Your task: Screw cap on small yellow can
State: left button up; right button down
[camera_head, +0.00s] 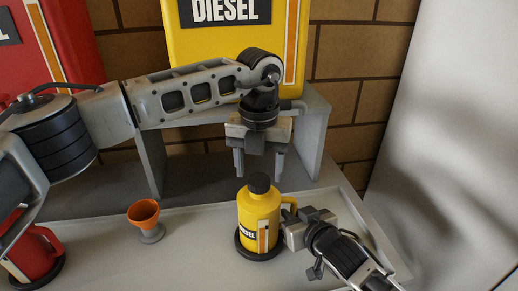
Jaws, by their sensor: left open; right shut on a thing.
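The small yellow can (257,222) with a DIESEL label stands upright on a dark round base (243,252) on the grey bench. A black cap (259,183) sits on top of its neck; I cannot tell how tightly it is seated. My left gripper (259,168) points down with its fingers apart, just above and around the cap's height, and holds nothing. My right gripper (290,222) comes from the lower right and is shut on the can's handle (289,204) at its right side. Its fingertips are partly hidden.
An orange funnel (144,212) stands on the bench to the left. A small red can (36,255) is at the far left, partly behind my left arm. A large yellow can (235,45) stands on a grey shelf (315,125) behind. A large red can (62,45) is at upper left.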

pick_arm(q)
jog(key=shift+f, duration=1.2)
jog(key=c, duration=1)
jog(key=m, duration=1.4)
jog(key=shift+m, duration=0.4)
jog(key=o, duration=1.2)
